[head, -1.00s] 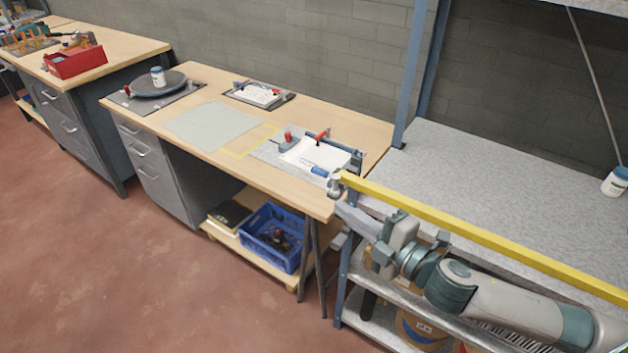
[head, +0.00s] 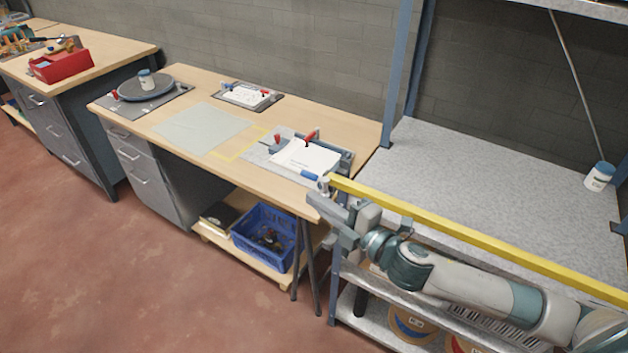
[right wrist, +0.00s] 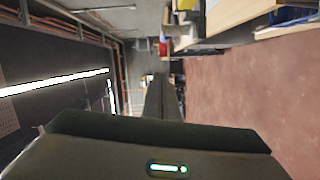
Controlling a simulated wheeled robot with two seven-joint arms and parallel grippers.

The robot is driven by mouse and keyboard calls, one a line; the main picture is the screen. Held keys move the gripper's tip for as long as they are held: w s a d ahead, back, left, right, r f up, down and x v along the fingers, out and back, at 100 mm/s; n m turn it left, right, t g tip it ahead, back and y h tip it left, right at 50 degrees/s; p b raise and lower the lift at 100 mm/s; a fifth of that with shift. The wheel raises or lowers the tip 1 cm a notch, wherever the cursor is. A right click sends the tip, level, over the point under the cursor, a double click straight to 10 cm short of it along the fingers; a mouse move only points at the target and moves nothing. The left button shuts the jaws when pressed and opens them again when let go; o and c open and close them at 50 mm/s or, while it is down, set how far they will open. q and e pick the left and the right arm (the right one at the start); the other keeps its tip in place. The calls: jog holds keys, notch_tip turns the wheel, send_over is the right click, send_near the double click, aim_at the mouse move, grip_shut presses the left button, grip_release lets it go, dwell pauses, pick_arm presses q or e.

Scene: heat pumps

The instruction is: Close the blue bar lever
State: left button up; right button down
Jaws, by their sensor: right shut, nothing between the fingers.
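A fixture plate (head: 258,154) lies at the right front end of the wooden workbench. It carries a white block (head: 305,158), red-handled clamps (head: 310,136) and a short blue handle (head: 311,175) at the block's front edge. Another blue handle (head: 228,87) shows on a smaller fixture at the back. I cannot tell which one is the blue bar lever. My right gripper (head: 326,206) is shut and empty, in front of the bench's right corner, apart from the near blue handle. In the right wrist view, its dark fingers (right wrist: 163,100) point into the room. My left gripper is not in view.
A yellow rail (head: 470,232) runs along the grey shelf's (head: 480,180) front edge, right beside my right arm. A blue crate (head: 265,235) sits on the lower shelf under the bench. The floor in front is clear.

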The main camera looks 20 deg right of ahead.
jog(key=w+d+f+p, duration=0.1)
jog(key=w+p, duration=0.1)
jog(key=w, duration=0.4)
jog(key=shift+w+p, duration=0.25)
jog(key=shift+p, duration=0.05)
jog(key=shift+d, duration=0.2)
